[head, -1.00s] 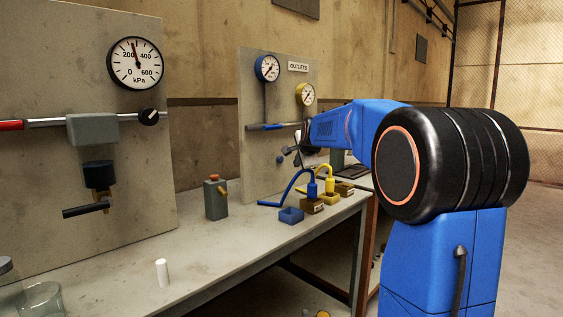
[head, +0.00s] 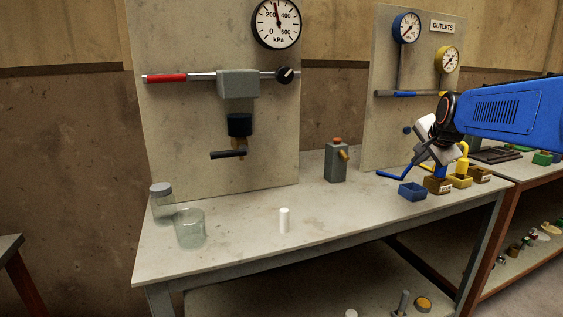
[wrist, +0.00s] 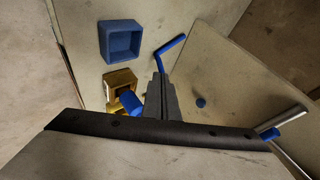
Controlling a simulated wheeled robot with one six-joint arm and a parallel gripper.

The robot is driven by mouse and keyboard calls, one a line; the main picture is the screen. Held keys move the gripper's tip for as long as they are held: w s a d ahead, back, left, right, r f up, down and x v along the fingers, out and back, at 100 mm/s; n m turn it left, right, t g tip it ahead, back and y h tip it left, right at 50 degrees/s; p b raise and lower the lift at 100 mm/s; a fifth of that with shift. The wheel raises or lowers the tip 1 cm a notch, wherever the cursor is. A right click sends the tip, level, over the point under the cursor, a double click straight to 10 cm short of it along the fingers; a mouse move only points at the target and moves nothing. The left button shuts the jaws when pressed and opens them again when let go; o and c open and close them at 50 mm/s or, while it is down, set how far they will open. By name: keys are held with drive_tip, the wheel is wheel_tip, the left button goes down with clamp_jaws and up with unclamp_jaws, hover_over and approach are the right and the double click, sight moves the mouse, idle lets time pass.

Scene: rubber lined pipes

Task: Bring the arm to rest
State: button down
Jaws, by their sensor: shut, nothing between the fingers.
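My blue arm (head: 520,115) reaches in from the right edge of the head view. My gripper (head: 422,152) hangs at its end in front of the outlets panel (head: 385,140), above the workbench, with its fingers pointing down and left. In the wrist view the grey fingers (wrist: 159,90) are together with nothing between them. Below them, a blue fitting (wrist: 131,103) sits by a brown box (wrist: 120,80), partly hidden by my gripper.
The workbench (head: 330,225) carries a white cylinder (head: 284,220), a grey bottle with an orange cap (head: 336,163), glass jars (head: 190,228) and a blue tray (head: 412,191). A gauge panel (head: 180,120) stands at left. A blue knob (wrist: 201,102) and rod (wrist: 288,120) are near my gripper's right.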

drive_tip(key=s+a+f+n+g, duration=0.1)
drive_tip(key=s+a+f+n, duration=0.3)
drive_tip(key=s+f, duration=0.3)
drive_tip(key=s+a+f+n+g+y, duration=0.1)
drive_tip(key=s+a+f+n, duration=0.3)
drive_tip(key=s, duration=1.4)
drive_tip(key=s+a+f+n+g, duration=0.2)
drive_tip(key=s+a+f+n, duration=0.2)
drive_tip(key=s+f, duration=0.6)
drive_tip(key=s+n, duration=0.2)
drive_tip(key=shift+s+a+g+y, duration=0.3)
drive_tip(key=shift+g, duration=0.1)
